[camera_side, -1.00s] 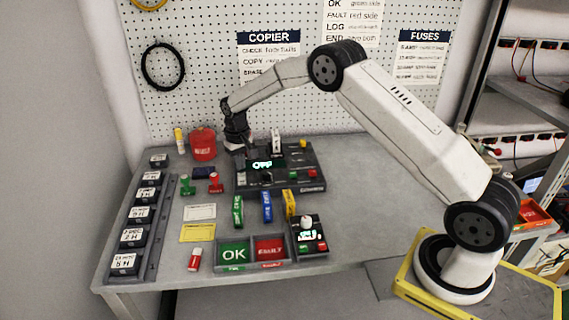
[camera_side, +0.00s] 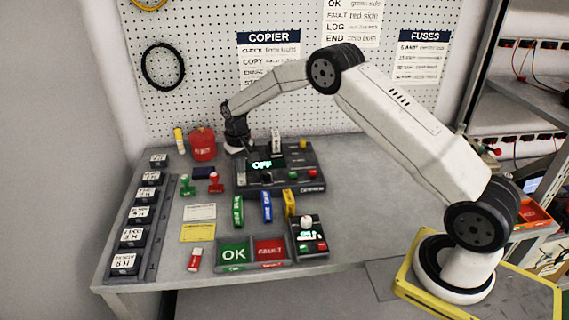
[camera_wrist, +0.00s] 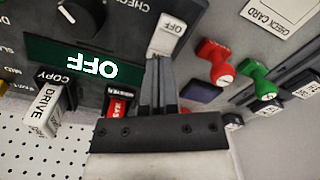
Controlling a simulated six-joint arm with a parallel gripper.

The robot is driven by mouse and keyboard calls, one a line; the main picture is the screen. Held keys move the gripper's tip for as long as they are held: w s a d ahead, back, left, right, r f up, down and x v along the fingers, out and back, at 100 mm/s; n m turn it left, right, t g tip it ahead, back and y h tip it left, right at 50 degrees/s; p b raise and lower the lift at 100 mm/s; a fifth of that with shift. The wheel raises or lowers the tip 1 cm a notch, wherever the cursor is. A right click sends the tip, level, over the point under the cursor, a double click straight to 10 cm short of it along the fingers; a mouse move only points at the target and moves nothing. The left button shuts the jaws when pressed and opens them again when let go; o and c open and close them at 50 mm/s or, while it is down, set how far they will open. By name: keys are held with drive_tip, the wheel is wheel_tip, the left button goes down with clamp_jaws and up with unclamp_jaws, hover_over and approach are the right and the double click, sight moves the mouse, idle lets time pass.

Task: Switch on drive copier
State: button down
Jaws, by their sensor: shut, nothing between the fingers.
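The drive copier (camera_side: 312,178) is a dark box at the back middle of the table, and its display (camera_side: 263,164) reads OFF. In the wrist view the display (camera_wrist: 85,65) also reads OFF, upside down. My gripper (camera_wrist: 160,62) is shut and empty at the copier's edge. Its fingertips are close to a white switch-like piece (camera_wrist: 168,36); I cannot tell whether they touch it. In the side view my gripper (camera_side: 237,151) is over the copier's left end. A white drive labelled DRIVE (camera_wrist: 45,110) and a red labelled piece (camera_wrist: 118,108) stick out of the copier.
Red (camera_side: 215,183) and green (camera_side: 187,185) stamps and a red bin (camera_side: 203,145) stand left of the copier. OK (camera_side: 234,253) and FAULT (camera_side: 270,249) trays and a small device (camera_side: 311,238) are in front. A rack of labelled units (camera_side: 150,240) lines the left edge.

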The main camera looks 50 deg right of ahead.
sight(243, 178)
drive_tip(key=shift+f, duration=0.7)
idle(0.6)
drive_tip(key=shift+r, duration=3.55)
drive_tip(key=shift+s, duration=0.1)
drive_tip(key=s+a+r+n+t, duration=0.1)
drive_tip(key=s+a, duration=0.2)
drive_tip(key=s, duration=1.1)
drive_tip(key=s+a+r+n+t, duration=0.1)
drive_tip(key=s+a, duration=0.3)
drive_tip(key=s, duration=1.1)
drive_tip(key=shift+s+r+n+t, duration=0.2)
drive_tip(key=shift+r+n+t, duration=0.1)
drive_tip(key=shift+n, duration=0.2)
